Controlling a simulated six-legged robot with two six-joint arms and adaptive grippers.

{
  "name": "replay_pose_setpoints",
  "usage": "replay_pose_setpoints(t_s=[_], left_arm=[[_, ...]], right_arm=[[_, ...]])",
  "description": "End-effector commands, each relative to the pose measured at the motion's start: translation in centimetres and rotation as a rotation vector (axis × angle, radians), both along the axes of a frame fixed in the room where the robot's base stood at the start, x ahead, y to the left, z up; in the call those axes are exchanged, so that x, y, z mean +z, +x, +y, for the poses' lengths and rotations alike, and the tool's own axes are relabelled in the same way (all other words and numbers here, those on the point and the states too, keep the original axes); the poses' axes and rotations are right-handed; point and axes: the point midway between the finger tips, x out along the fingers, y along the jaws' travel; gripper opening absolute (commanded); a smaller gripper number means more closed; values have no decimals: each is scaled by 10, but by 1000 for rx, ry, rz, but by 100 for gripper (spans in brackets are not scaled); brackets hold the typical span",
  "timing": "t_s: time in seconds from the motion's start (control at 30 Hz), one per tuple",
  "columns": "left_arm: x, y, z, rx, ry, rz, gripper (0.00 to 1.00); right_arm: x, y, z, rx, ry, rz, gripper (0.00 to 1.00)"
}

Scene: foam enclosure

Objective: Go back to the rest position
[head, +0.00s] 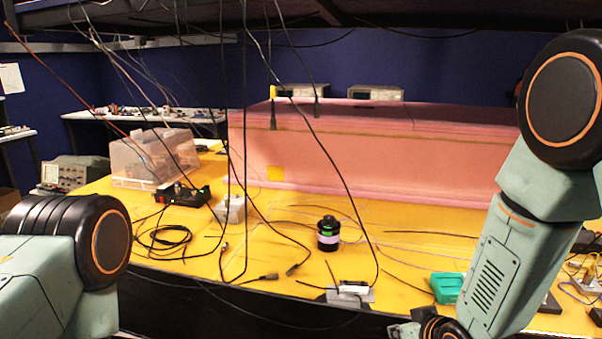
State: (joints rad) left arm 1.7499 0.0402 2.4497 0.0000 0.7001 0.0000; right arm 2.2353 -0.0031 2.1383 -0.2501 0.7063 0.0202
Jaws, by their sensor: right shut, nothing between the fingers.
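My right arm comes in from the right and bends downward in the head view. The tip of my right gripper (405,330) shows at the bottom edge, low in front of the table's front edge. It is shut and empty, and most of it is cut off by the frame. My left arm shows only as a thick joint and link at the lower left. Its gripper is out of the picture.
A yellow table (400,260) holds a pink foam block (380,150), a black canister (328,235), a green box (447,287), a clear plastic bin (150,155) and a black device (182,195). Loose cables lie on it, and several hang from above.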

Motion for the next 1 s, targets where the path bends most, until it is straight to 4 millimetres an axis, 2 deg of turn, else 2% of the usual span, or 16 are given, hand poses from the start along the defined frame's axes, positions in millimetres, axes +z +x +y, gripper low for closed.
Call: replay_pose_setpoints(t_s=[0.03,0.17,0.2,0.27,0.4,0.5,0.6,0.7,0.77,1.0], left_arm=[[-7,0,0,0,0,0,41],[-16,0,0,0,0,1,41],[-20,0,0,0,0,1,41],[-25,0,0,0,0,1,41],[-37,0,0,0,0,0,41],[-47,0,0,0,0,0,41],[-56,0,0,0,0,0,41],[-61,0,0,0,0,1,41],[-62,0,0,0,0,1,41],[-61,0,0,0,0,0,41]], right_arm=[[-29,-25,-5,-31,-1,68,0],[-84,-89,-18,-113,-8,228,0],[-99,-110,-22,-137,-11,279,0],[-120,-143,-27,-173,-17,355,0],[-163,-223,-36,-243,-36,536,0],[-186,-275,-38,-260,-48,651,0],[-209,-312,-38,-263,-54,735,0],[-222,-333,-38,-264,-59,782,0],[-226,-339,-38,-264,-61,796,0],[-226,-342,-38,-262,-62,802,0]])
